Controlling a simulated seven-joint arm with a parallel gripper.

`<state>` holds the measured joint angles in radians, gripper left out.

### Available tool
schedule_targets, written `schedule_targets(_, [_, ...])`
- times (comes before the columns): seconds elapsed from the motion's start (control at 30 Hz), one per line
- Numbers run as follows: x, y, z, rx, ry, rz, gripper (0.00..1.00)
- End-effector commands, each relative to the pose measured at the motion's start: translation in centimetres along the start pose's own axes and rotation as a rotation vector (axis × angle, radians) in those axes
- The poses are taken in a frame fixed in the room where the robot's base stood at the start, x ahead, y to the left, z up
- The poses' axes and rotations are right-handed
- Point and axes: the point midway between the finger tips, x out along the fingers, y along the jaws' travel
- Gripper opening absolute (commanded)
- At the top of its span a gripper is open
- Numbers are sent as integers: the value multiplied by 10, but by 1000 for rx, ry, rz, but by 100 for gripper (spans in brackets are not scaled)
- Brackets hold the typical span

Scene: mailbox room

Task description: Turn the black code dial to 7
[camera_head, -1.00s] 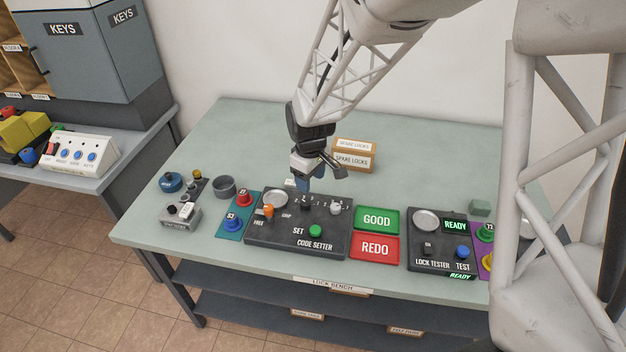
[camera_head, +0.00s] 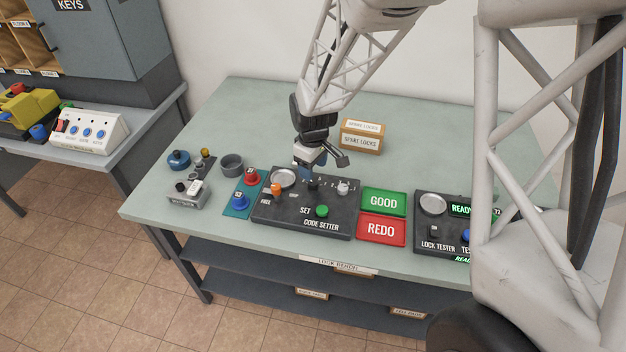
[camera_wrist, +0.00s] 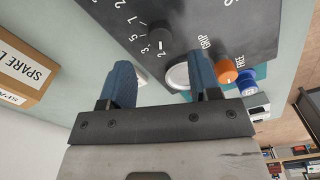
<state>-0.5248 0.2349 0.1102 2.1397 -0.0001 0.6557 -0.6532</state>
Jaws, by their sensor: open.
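The black code dial (camera_head: 313,185) sits on the dark code setter panel (camera_head: 285,213), near its back edge, left of a light grey knob (camera_head: 343,187). In the wrist view the dial (camera_wrist: 159,36) is a round black knob beside a white number scale. My gripper (camera_head: 306,172) is just behind and above the dial in the head view. In the wrist view my gripper (camera_wrist: 161,80) has its two blue fingers apart with nothing between them. The dial lies beyond the fingertips, apart from them.
An orange FREE/GRIP knob (camera_head: 276,190), a round metal plate (camera_head: 283,178) and a green SET button (camera_head: 322,211) share the panel. A SPARE LOCKS box (camera_head: 361,141) stands behind. GOOD (camera_head: 384,202) and REDO (camera_head: 381,229) trays lie right. The back left of the bench is clear.

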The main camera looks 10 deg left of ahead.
Motion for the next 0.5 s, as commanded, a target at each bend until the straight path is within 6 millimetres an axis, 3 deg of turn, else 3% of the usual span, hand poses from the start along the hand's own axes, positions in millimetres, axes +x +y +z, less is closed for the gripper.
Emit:
schedule_targets(0.3, [36, 0, 1, 0, -2, -2, 57])
schedule_targets(0.5, [50, 0, 0, 0, -1, -1, 57])
